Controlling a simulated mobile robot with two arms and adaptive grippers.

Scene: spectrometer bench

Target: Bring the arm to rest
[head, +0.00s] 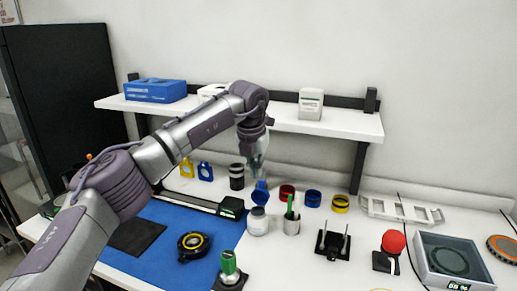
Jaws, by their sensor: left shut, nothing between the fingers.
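My left arm comes in from the lower left, bends over the bench and points its gripper (257,176) down. The gripper looks shut and holds nothing. I cannot tell whether the fingertips touch the blue item. My right gripper is not in view.
A white shelf (345,126) runs behind the arm, bearing a blue box (155,91) and a white container (311,104). Coloured rings, a cup with a green item (291,222), a green-knobbed device (228,264) and a grey instrument (452,262) crowd the bench.

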